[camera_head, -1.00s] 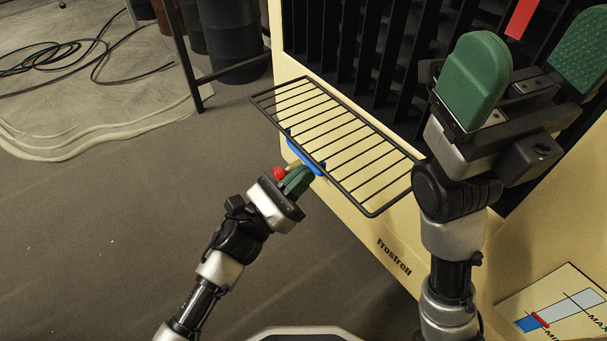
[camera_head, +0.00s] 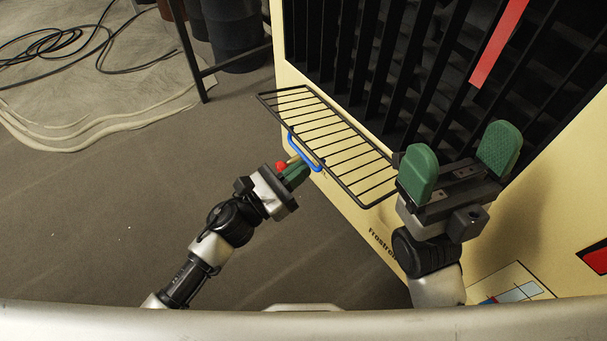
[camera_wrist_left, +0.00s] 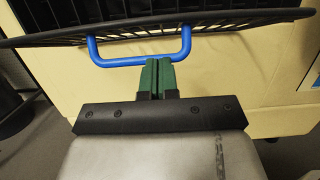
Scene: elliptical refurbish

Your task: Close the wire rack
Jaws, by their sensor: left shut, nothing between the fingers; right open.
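The black wire rack (camera_head: 335,145) sticks out from the front of the cream cabinet (camera_head: 375,225), with a blue handle (camera_head: 303,153) at its outer edge. My left gripper (camera_head: 304,167) is shut and empty, with its green fingertips close to the handle. In the left wrist view the shut fingers (camera_wrist_left: 157,64) point at the middle of the blue handle (camera_wrist_left: 110,62), just below the rack (camera_wrist_left: 200,18). I cannot tell whether they touch it. My right gripper (camera_head: 458,165) is open and empty, to the right of the rack in front of the cabinet.
Black slats (camera_head: 400,70) fill the cabinet's opening behind the rack. A dark metal frame leg (camera_head: 190,50) and dark barrels (camera_head: 235,35) stand at the back left. Black cable (camera_head: 60,50) lies on the floor. The floor left of my left arm is clear.

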